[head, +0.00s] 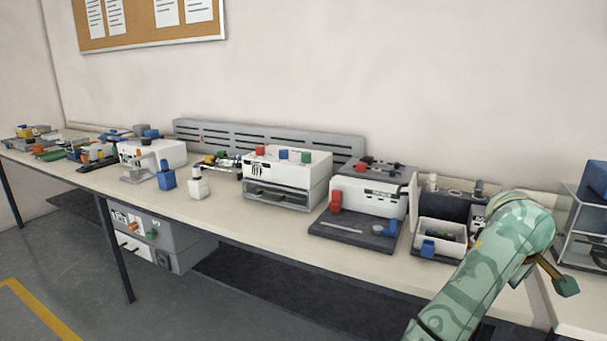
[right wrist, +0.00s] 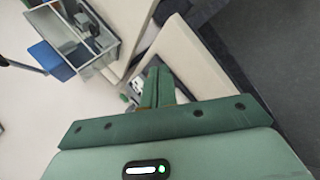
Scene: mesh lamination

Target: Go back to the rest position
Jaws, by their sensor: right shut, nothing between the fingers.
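My right arm comes into the head view from the lower right, in a mottled green cover. My right gripper (head: 565,284) shows partly behind the forearm, above the right end of the bench. In the right wrist view, the green fingers of my right gripper (right wrist: 156,86) are together with nothing between them. My left gripper is not in view.
A long workbench (head: 240,212) runs along the wall. On it stand a white machine with coloured buttons (head: 283,167), a machine with a red knob (head: 368,193) and a white bin (head: 440,232). A grey rack (head: 588,225) stands at the far right. Grey floor lies in front.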

